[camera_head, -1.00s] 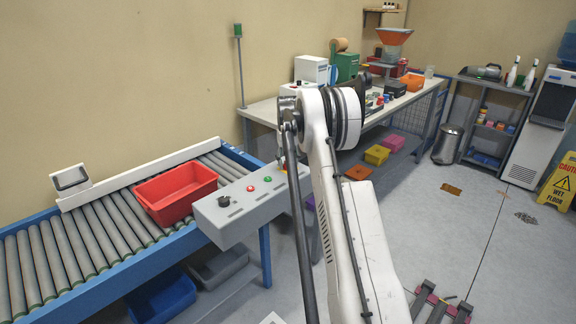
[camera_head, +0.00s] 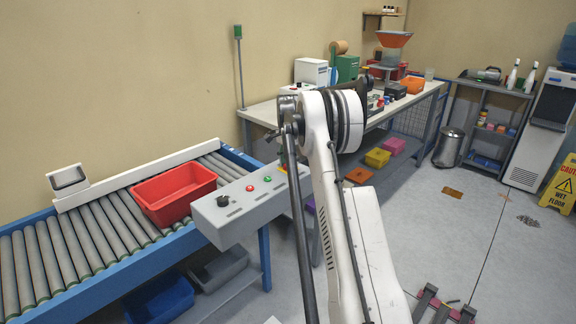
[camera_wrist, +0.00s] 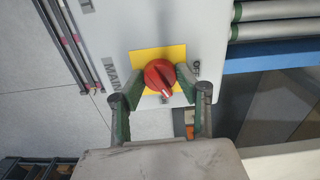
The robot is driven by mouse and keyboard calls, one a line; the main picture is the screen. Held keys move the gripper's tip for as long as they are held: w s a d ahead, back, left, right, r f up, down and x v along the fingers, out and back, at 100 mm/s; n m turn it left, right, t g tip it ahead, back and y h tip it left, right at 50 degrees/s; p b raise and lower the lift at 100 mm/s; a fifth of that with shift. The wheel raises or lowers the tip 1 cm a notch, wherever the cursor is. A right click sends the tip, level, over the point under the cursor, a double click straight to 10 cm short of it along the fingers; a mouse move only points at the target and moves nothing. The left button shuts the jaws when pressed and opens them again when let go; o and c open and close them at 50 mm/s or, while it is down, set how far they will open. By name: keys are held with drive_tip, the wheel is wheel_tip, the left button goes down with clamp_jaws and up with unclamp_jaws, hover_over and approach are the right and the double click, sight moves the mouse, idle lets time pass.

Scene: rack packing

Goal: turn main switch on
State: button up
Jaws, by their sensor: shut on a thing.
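The main switch is a red rotary knob (camera_wrist: 158,72) on a yellow plate (camera_wrist: 176,52), set in a light grey control box (camera_wrist: 140,22). Lettering beside the plate reads MAIN on the left and OFF on the right. The knob's white pointer mark faces down toward my gripper, slightly right, and not at OFF. My gripper (camera_wrist: 161,84) has its two green-padded fingers closed on the knob, one on each side. In the head view the control box (camera_head: 236,208) sticks out beside the conveyor; my arm hides most of the switch end.
The box also carries a black knob (camera_head: 223,200), a red button (camera_head: 250,189) and a green button (camera_head: 267,179). A red bin (camera_head: 172,208) sits on the roller conveyor (camera_head: 75,246). A cluttered workbench (camera_head: 262,112) stands behind my arm. Open floor lies to the right.

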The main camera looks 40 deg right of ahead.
sight(288, 162)
drive_tip(key=m, duration=0.4)
drive_tip(key=shift+m+b, duration=0.3)
drive_tip(key=shift+m, duration=0.1)
idle(0.4)
drive_tip(key=o, duration=1.2)
drive_tip(key=shift+c, duration=0.2)
wheel_tip(288, 162, up, 12)
drive_tip(key=shift+r, duration=0.1)
